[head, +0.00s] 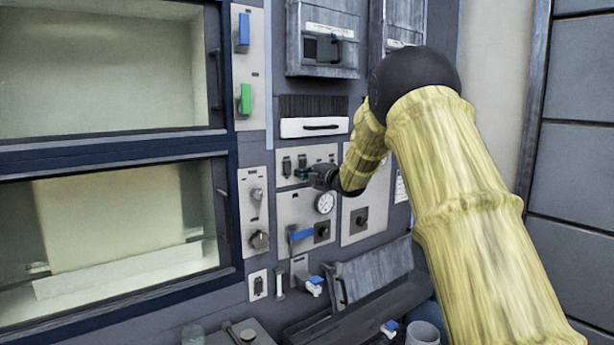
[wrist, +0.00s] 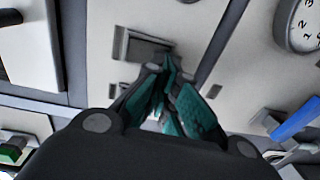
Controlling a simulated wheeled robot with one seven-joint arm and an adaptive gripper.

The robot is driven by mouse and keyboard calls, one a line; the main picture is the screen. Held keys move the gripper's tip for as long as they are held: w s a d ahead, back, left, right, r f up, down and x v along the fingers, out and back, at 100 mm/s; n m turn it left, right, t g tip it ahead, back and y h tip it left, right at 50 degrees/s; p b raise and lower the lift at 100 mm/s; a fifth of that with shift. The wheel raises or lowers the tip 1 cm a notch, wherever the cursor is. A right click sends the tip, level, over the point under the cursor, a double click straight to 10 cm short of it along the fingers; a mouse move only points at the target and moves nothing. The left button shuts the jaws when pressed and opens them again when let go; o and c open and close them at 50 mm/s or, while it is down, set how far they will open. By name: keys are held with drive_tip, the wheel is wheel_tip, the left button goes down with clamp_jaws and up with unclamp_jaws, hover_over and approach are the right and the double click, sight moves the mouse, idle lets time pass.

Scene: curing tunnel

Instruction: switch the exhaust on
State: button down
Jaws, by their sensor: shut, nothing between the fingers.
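My gripper (head: 304,173) is shut and empty, its fingertips at a small pale switch plate on the wall panel. The plate carries a dark switch (head: 287,166) left of the fingers and another switch (head: 302,160) just above them. In the wrist view my gripper (wrist: 168,72) has its teal-padded fingers together, close in front of a grey switch (wrist: 145,48). I cannot tell whether they touch it. The labels are too small to read, so I cannot tell which control is the exhaust. Part of the plate is hidden behind my gripper.
A round gauge (head: 325,203) and a blue lever (head: 301,234) sit below the plate. Knobs (head: 259,240) are at its left. A blue handle (head: 243,27) and a green handle (head: 246,98) are higher up. An open grey flap (head: 372,272) juts out below.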

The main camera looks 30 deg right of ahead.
drive_tip(key=s+d+f+b, duration=0.2)
drive_tip(key=s+b, duration=0.3)
drive_tip(key=s, duration=0.8)
drive_tip(key=shift+s+d, duration=0.15)
